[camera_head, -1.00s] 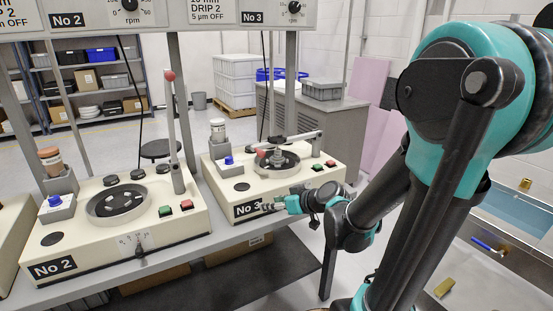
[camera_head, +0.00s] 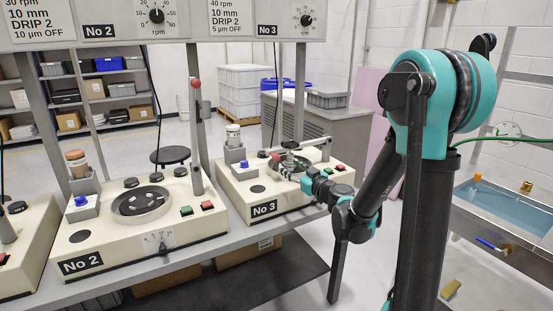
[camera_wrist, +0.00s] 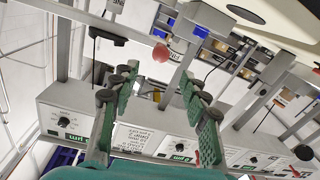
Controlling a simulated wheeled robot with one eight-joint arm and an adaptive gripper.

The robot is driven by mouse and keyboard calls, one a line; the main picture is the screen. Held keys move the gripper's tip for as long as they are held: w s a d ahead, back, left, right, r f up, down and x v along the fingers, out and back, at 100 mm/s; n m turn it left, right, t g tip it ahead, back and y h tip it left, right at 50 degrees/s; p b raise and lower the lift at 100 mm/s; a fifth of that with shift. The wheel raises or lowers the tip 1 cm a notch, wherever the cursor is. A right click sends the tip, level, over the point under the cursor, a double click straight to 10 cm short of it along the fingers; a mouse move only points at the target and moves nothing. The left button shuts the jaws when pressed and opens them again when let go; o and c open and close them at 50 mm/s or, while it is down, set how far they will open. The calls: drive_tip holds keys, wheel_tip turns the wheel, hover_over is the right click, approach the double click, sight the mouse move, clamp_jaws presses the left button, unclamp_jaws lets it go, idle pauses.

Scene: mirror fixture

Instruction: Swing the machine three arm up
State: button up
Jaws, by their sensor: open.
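Machine three (camera_head: 262,209), a cream bench unit labelled No 3, stands right of centre in the head view. Its grey arm (camera_head: 312,144) lies low, roughly level, over the round plate, with a red knob at its left end. My gripper (camera_head: 291,165) is at the front of this arm, close to the knob; it partly covers the plate. In the wrist view my gripper (camera_wrist: 158,72) is open with nothing between its fingers. A red knob (camera_wrist: 161,52) shows just beyond the gap between the fingertips, apart from them. Contact is hard to tell in the head view.
Machine two (camera_head: 140,230) stands to the left with its arm (camera_head: 195,135) upright. A bottle on a stand (camera_head: 234,145) sits at machine three's back left. The overhead panel (camera_head: 290,25) and posts stand above. A sink (camera_head: 505,215) is at right.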

sight(278, 158)
drive_tip(key=x, duration=1)
drive_tip(key=shift+w+a, duration=0.25)
drive_tip(key=shift+a, duration=0.05)
clamp_jaws()
